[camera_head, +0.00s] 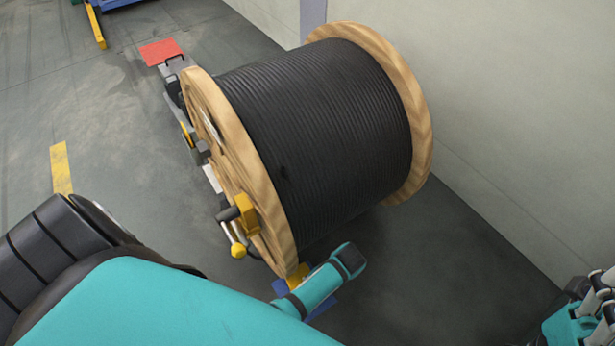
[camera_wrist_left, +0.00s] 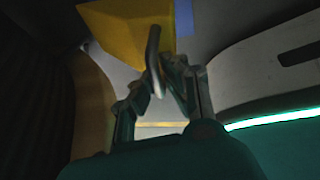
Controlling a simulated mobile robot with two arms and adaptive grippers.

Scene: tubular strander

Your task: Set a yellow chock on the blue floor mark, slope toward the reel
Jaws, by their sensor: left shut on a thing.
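The cable reel (camera_head: 315,125) has pale wooden flanges and black cable. The blue floor mark (camera_head: 322,306) lies below its near flange, partly covered by my left arm. A yellow chock (camera_head: 298,272) shows as a small piece at the flange's lower edge, above the mark. In the left wrist view the chock (camera_wrist_left: 125,30) is at the top, beside the blue mark (camera_wrist_left: 185,18). My left gripper (camera_wrist_left: 157,82) is shut on its grey handle. I cannot tell whether the chock touches the floor; its slope is unclear. My right gripper (camera_head: 605,300) is partly in view, bottom right.
A stand with a yellow block (camera_head: 247,213) and a yellow-knobbed lever (camera_head: 238,250) is at the left flange. A red plate (camera_head: 161,52) lies behind.

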